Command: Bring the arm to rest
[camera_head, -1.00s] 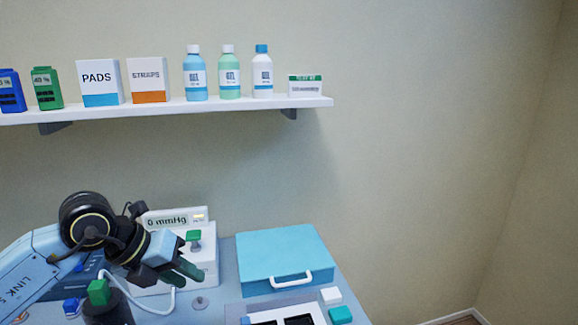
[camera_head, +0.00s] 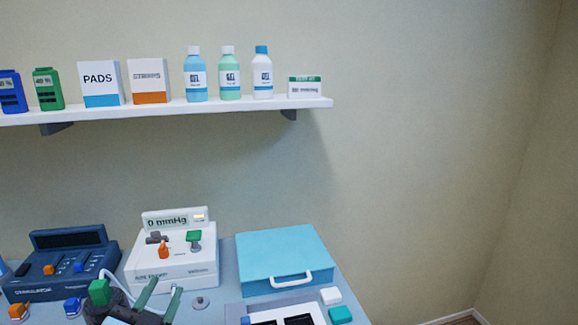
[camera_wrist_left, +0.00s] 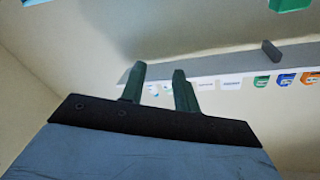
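My left gripper (camera_head: 160,298) is low at the left of the head view, just in front of the white pressure unit (camera_head: 180,277). Its two dark green fingers are apart, and nothing is between them. The left wrist view also shows the open fingers (camera_wrist_left: 158,70), pointing toward the wall and shelf. The unit's display reads 0 mmHg. An orange lever (camera_head: 163,249), a green knob (camera_head: 194,238) and a grey knob (camera_head: 156,237) stand on it. Most of the left arm is below the picture. My right gripper is in neither view.
A blue case (camera_head: 285,260) is right of the unit. The wall shelf (camera_head: 200,107) carries boxes and bottles. Space right of the table is clear.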

